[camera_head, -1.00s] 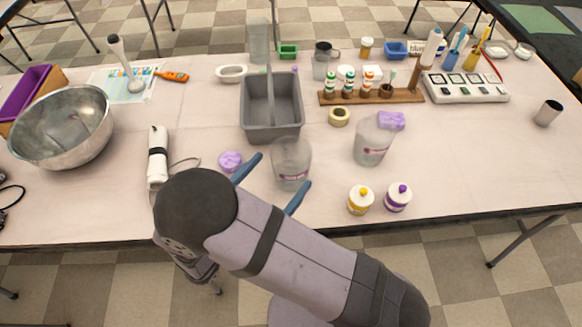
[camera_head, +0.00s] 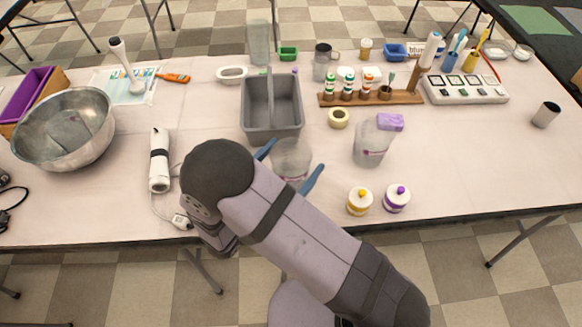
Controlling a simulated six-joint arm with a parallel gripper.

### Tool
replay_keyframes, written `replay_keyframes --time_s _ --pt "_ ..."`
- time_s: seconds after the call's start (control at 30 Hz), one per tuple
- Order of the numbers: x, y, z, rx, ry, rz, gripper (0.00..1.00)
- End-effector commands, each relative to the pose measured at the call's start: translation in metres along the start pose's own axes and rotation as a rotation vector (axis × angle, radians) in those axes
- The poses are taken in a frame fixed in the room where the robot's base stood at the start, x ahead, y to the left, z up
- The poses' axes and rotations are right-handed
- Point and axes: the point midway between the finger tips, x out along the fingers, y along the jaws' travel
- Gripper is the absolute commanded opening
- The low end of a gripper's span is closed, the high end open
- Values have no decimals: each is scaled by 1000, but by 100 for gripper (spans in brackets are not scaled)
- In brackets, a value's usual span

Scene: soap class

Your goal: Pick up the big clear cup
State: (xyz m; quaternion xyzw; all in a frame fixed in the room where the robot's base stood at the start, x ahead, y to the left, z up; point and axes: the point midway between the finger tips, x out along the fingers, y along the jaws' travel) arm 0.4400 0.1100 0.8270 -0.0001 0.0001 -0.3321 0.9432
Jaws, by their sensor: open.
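A clear cup (camera_head: 291,155) with a small reddish mark stands on the table just in front of the grey caddy. My gripper (camera_head: 290,162) is open, with one blue finger at the cup's left and the other at its right. The cup's lower part is partly hidden by my arm, and I cannot tell whether the fingers touch it. A second clear cup or pitcher (camera_head: 369,145) of similar look stands to the right, with a purple block (camera_head: 390,122) at its rim. I cannot tell for sure which of the two is bigger.
The grey caddy (camera_head: 272,112) is right behind the cup. A yellow-topped jar (camera_head: 359,201) and a purple-topped jar (camera_head: 397,198) stand at the front right. A white hand blender (camera_head: 159,160) and a metal bowl (camera_head: 64,130) are at left. A tape roll (camera_head: 339,118) is behind right.

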Motion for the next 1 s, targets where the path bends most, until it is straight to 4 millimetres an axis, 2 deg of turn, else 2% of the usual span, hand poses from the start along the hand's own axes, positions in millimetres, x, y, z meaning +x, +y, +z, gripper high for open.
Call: replay_keyframes --time_s 0.07,0.23,0.67,0.87,1.0 --pt "0 0 0 0 0 0 98" --pt "0 0 0 0 0 0 57" --pt "0 0 3 1 0 0 56" --pt "0 0 16 3 0 0 56" --pt "0 0 34 5 0 0 56"
